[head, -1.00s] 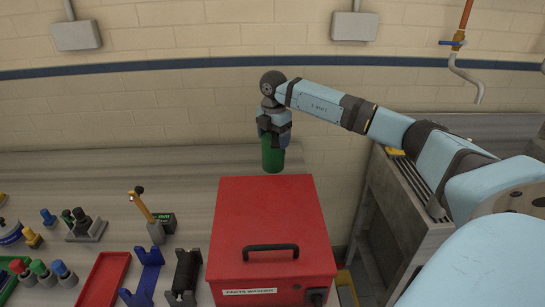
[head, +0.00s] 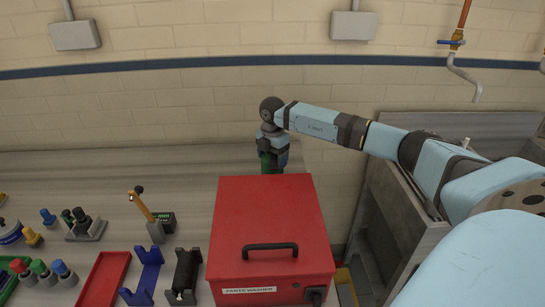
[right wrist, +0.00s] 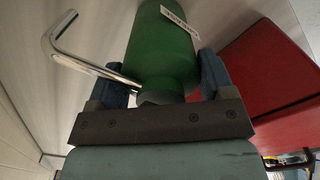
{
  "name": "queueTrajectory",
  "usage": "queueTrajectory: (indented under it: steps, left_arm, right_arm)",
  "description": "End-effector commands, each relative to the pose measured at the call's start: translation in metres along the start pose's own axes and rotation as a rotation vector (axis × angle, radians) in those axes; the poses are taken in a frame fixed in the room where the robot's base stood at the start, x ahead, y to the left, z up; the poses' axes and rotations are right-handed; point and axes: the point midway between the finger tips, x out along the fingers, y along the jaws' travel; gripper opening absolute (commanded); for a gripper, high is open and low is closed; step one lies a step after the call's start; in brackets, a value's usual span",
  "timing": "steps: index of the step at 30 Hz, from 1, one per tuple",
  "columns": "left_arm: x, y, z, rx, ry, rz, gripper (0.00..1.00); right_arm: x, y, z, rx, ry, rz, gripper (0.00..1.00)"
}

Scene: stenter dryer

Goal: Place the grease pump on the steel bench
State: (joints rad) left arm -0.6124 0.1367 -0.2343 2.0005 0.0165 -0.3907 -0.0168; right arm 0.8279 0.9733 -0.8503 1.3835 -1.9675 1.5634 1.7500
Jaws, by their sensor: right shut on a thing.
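The grease pump is a green cylinder (right wrist: 162,48) with a white label and a bent chrome tube, seen close in the right wrist view. My left gripper is out of view.
The red parts washer (head: 268,220) stands close in front of the pump. Several small tools and a red tray (head: 103,278) occupy the bench's front left. The back left of the bench is clear. A metal sink unit (head: 408,220) stands right, across a gap.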

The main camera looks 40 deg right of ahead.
Motion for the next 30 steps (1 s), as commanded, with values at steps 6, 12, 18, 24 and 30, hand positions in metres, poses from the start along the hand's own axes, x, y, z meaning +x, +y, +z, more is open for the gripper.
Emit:
queueTrajectory:
  steps: [6, 12, 18, 24, 30]
  left_arm:
    - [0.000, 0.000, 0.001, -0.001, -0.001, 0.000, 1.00]
    - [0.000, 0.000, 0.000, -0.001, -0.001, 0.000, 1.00]
    - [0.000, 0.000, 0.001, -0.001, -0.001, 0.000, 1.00]
    - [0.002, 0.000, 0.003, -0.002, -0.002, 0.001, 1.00]
    - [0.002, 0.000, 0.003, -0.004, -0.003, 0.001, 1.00]
  right_arm:
    - [0.002, 0.000, 0.000, 0.000, 0.000, -0.001, 1.00]
    - [0.000, 0.000, 0.000, 0.000, 0.000, -0.001, 1.00]
    - [-0.024, 0.001, 0.000, -0.001, -0.001, 0.003, 1.00]
    - [-0.068, 0.000, 0.000, 0.000, -0.001, 0.002, 1.00]
    - [-0.104, 0.001, 0.000, -0.001, -0.001, 0.001, 1.00]
